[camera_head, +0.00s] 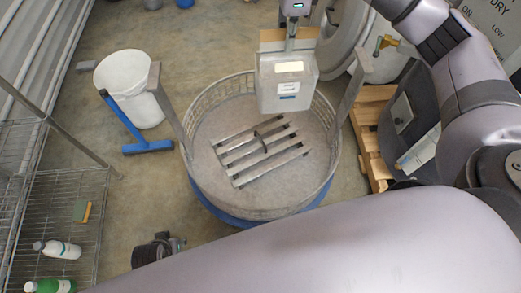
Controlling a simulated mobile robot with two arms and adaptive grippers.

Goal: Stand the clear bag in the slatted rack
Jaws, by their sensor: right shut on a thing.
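The bag (287,98) is a pale grey, nearly see-through pouch with a white label and a blue mark. It hangs upright below my right gripper (290,45), which is shut on its top edge. The slatted rack (240,163) is a set of parallel grey bars with a dark middle piece, lying on the floor of a round grey tub. The bag is above the tub's far rim, behind the rack and a little to its right in the picture; they look apart. My left gripper is not in view.
The round tub (205,190) has a raised mesh rim and two upright posts (170,105) (352,88). A white bucket (128,85) and a blue squeegee (148,147) are left of it. A wooden pallet (369,135) is on the right, a wire shelf (88,195) with bottles at left.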

